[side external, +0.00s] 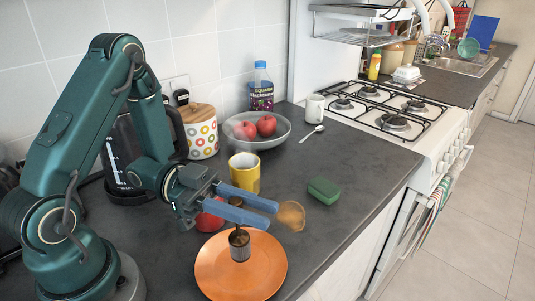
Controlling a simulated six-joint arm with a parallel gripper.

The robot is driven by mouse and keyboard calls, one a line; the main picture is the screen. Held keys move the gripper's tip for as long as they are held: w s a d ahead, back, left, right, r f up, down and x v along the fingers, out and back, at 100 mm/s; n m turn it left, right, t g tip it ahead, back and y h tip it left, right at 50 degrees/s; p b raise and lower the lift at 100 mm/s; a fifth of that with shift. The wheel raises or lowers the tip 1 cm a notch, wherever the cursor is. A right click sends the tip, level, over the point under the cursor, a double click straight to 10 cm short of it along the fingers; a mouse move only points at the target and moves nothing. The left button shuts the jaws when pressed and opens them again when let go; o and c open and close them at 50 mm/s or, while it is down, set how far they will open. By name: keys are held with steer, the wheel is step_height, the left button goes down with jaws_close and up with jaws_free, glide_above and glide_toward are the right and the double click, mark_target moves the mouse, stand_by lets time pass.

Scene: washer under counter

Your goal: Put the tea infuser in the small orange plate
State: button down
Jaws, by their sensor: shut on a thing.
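The tea infuser (239,243) is a small dark cylinder with a thin stem. It is upright over the middle of the orange plate (222,280); I cannot tell whether its bottom touches the plate. My gripper (270,215) reaches in from the left with two blue fingers above the plate. It is shut on the upper part of the infuser, which the fingers partly hide. The plate lies flat near the front of the dark counter.
A red object (209,217) is partly hidden behind my gripper. A tan round object (291,215) lies close beyond the fingertips. A yellow mug (245,173), a green sponge (323,190) and a bowl of apples (276,139) stand behind. The counter right of the sponge is clear.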

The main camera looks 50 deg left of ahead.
steer(key=shift+f, duration=1.45)
steer(key=shift+f, duration=0.15)
steer(key=c, duration=0.7)
jaws_free()
steer(key=shift+v, duration=3.75)
